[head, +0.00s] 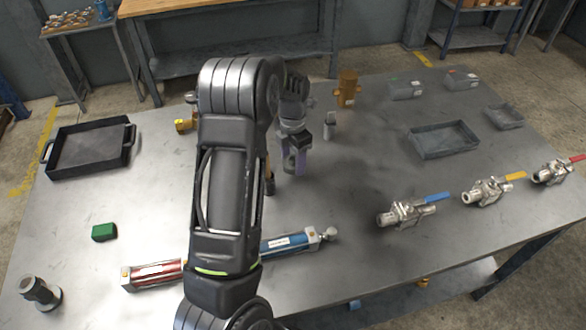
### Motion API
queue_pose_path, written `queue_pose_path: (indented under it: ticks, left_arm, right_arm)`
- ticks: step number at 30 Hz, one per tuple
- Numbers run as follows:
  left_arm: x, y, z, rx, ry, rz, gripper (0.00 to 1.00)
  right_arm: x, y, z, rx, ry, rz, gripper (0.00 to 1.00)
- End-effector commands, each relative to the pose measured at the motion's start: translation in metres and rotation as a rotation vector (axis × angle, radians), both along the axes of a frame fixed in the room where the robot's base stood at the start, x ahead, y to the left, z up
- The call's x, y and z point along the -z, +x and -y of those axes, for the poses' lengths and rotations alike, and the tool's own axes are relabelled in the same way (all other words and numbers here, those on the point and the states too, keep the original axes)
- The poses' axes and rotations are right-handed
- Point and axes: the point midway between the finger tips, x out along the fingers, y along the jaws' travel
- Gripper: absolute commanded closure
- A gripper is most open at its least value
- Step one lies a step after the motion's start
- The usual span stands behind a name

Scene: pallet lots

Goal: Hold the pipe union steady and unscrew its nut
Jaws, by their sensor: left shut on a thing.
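My left gripper (295,163) is near the middle of the table, pointing down, with purple finger pads. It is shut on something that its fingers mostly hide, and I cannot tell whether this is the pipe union. A brass fitting (347,88) with side lugs stands upright behind and to the right of the gripper, apart from it. A dark grey metal fitting (40,292) with a wider end lies at the front left corner. I cannot make out a union nut for certain. My right gripper is not in view.
A black tray (88,147) stands at left, with a green block (104,232) nearer. Red (155,275) and blue (285,243) cylinders lie in front. Ball valves (406,213) line the right. The centre right is clear.

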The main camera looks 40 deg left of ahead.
Motion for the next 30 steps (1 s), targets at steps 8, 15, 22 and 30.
queue_pose_path:
  ticks: [8, 15, 22, 30]
  left_arm:
    - [0.031, 0.0, 0.0, 0.0, 0.0, 0.001, 0.94]
    - [0.037, 0.0, 0.0, -0.001, 0.0, 0.001, 0.94]
    - [0.04, 0.0, 0.0, 0.0, 0.0, 0.001, 0.94]
    - [0.04, 0.0, 0.0, 0.0, 0.0, 0.0, 0.26]
  right_arm:
    - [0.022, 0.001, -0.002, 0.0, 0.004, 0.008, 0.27]
    - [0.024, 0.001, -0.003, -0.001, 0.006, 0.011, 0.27]
    - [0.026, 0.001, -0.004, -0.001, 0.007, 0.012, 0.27]
    - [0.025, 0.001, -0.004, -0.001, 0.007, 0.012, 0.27]
